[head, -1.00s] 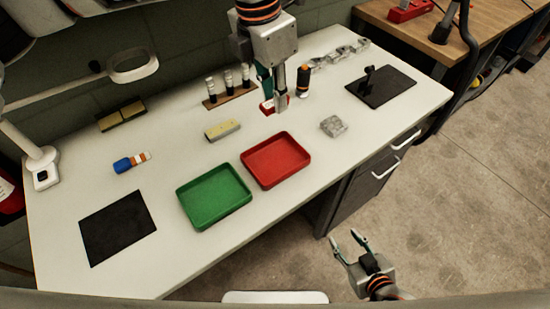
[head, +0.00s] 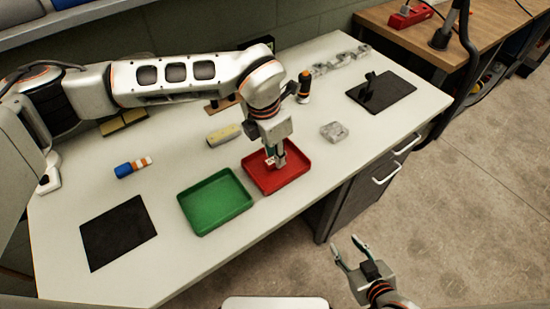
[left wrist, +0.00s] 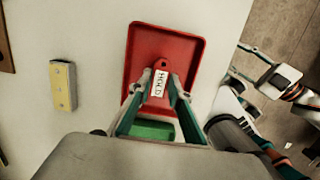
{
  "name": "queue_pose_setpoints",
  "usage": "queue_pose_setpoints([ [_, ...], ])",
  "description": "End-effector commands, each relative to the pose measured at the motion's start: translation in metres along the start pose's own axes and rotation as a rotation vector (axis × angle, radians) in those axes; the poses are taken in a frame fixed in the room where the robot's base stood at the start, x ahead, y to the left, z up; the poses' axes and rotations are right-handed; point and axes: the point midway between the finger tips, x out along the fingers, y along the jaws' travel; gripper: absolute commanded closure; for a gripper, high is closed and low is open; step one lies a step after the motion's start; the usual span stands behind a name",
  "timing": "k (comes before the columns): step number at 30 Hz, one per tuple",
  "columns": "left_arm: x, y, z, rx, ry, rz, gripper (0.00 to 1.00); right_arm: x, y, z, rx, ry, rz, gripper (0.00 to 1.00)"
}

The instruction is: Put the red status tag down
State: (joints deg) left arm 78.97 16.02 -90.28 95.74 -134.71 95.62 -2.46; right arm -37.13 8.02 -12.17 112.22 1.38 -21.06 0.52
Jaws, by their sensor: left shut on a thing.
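The red status tag, with a white label reading HOLD (left wrist: 160,84), is between the fingers of my left gripper (head: 276,160). The gripper is shut on it. In the head view, tag and fingers are over the red tray (head: 295,176). In the left wrist view the tag lies inside the outline of the red tray (left wrist: 142,48); whether it touches the tray floor I cannot tell. My right gripper (head: 347,243) is open and empty, out over the floor in front of the bench.
The green tray (head: 215,203) is left of the red one. A yellow-topped block (head: 224,135), a grey metal piece (head: 333,131) and an orange-and-black tool (head: 304,86) stand around it. A dark mat (head: 118,231) lies front left. Bench surface between them is clear.

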Motion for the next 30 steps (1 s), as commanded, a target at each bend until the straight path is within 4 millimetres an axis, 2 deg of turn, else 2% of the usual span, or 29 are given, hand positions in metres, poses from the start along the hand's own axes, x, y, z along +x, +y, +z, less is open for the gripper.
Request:
queue_pose_setpoints([
  [1,0.009,-0.001,-0.002,0.000,0.002,-0.003,0.92,0.000,0.000,-0.001,0.000,0.001,0.000,0.60],
  [4,0.021,-0.001,-0.004,0.000,0.002,-0.002,0.92,0.000,0.000,-0.002,0.000,0.003,0.001,0.60],
  [15,0.025,0.000,-0.004,0.001,0.001,-0.001,0.92,0.000,0.000,-0.001,0.000,0.005,0.001,0.60],
  [16,0.025,0.000,-0.004,0.001,0.001,0.000,0.79,0.000,0.000,-0.001,0.000,0.005,0.001,0.60],
  [18,0.024,0.000,-0.004,0.001,0.001,0.000,0.65,0.000,0.000,-0.002,0.000,0.004,0.001,0.60],
  [30,0.019,0.000,-0.003,0.000,0.000,0.000,0.65,-0.001,0.000,-0.001,0.000,0.001,0.000,0.60],
])
